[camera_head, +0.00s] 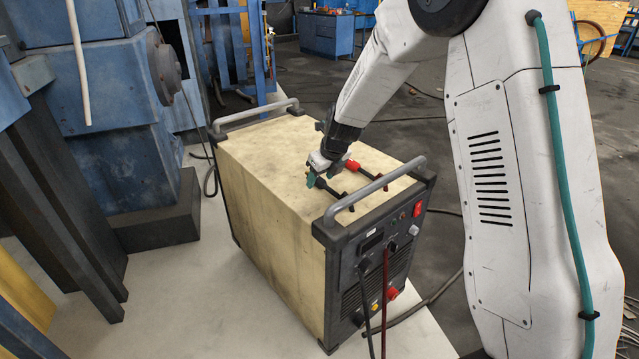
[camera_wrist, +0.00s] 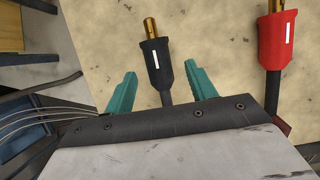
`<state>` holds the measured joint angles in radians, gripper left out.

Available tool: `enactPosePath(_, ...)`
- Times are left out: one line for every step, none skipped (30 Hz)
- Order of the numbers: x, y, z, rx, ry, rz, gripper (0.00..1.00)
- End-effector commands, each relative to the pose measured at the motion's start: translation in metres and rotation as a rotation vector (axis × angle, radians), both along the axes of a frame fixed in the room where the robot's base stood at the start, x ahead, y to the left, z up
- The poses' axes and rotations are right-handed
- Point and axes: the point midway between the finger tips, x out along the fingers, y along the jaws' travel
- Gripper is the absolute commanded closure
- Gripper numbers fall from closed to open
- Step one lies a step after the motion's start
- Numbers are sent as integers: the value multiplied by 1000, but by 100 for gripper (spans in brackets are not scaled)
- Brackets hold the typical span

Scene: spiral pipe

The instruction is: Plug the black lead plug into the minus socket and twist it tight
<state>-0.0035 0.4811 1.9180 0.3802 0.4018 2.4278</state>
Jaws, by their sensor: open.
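The black lead plug (camera_wrist: 155,60), with a brass tip and a white mark, lies on the machine's cream top. In the wrist view, my gripper (camera_wrist: 161,72) is open with its teal fingers on either side of the plug's rear part. Gaps show on both sides, so it is not gripped. In the head view, my gripper (camera_head: 319,172) is low over the machine top and partly hides the black plug (camera_head: 321,183). The machine's dark front panel (camera_head: 378,270) faces forward right; I cannot tell which fitting is the minus socket.
A red plug (camera_wrist: 277,40) lies to the right of the black one, close to my gripper. Grey bar handles (camera_head: 375,190) cross the machine's front and back top edges. Cables hang down before the front panel. Blue machinery (camera_head: 110,130) stands at the left.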

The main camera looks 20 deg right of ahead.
Motion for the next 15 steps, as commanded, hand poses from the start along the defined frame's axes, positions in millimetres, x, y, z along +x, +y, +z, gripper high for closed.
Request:
enactPosePath(1,1,-4,0,1,0,44)
enactPosePath(2,1,-6,0,1,0,44)
enactPosePath(2,1,-7,0,1,0,44)
enactPosePath(3,2,-8,1,0,0,44)
enactPosePath(3,2,-8,1,0,0,44)
enactPosePath(3,1,-8,1,0,0,44)
enactPosePath(3,1,-8,1,0,0,44)
enactPosePath(3,1,-8,1,0,1,44)
enactPosePath(3,1,-8,1,0,1,44)
enactPosePath(3,1,-8,1,0,1,47)
enactPosePath(3,1,-8,1,0,1,55)
enactPosePath(3,1,-7,1,0,1,66)
enactPosePath(3,1,-7,1,0,1,75)
enactPosePath(3,1,-7,1,0,1,83)
enactPosePath(3,1,-7,1,0,1,94)
